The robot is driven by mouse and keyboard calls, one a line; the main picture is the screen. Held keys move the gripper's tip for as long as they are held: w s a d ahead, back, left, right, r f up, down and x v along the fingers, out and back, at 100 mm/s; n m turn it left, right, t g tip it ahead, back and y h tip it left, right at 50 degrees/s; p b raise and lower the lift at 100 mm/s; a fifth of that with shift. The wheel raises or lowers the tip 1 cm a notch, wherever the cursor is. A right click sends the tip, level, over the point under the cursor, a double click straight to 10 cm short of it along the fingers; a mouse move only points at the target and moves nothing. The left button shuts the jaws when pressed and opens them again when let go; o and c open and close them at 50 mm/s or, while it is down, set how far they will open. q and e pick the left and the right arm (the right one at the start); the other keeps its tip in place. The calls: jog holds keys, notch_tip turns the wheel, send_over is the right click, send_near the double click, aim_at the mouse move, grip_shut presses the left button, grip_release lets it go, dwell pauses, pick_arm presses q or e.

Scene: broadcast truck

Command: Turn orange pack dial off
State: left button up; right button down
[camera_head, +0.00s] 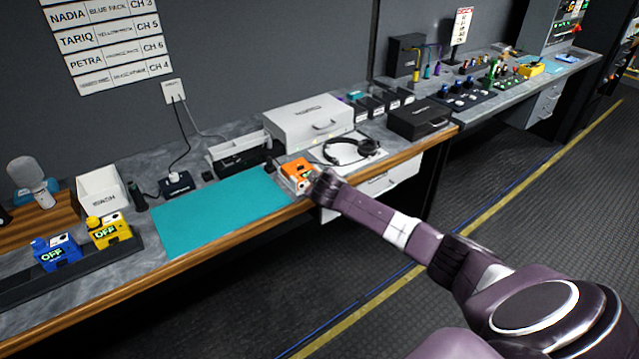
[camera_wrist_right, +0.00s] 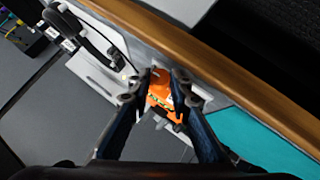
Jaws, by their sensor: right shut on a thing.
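The orange pack (camera_head: 294,170) stands on the worktop beside the right end of the teal mat, near the front edge. My right gripper (camera_head: 313,182) reaches it from the right and hides part of it. In the right wrist view the orange pack (camera_wrist_right: 160,101) shows between the two fingers. My right gripper (camera_wrist_right: 163,82) is shut on the orange dial at the top of the pack. The reading on the pack is too small to tell. My left gripper is not in view.
A blue pack (camera_head: 57,254) and a yellow pack (camera_head: 109,232), both reading OFF, sit in a dark rack at left. The teal mat (camera_head: 215,215) is bare. Headphones (camera_head: 350,150) and a white case (camera_head: 310,120) are close behind the orange pack. The wooden edge runs in front.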

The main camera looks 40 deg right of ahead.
jog(key=c, duration=1.7)
grip_release()
jog(key=shift+c, duration=0.2)
jog(key=v, duration=0.8)
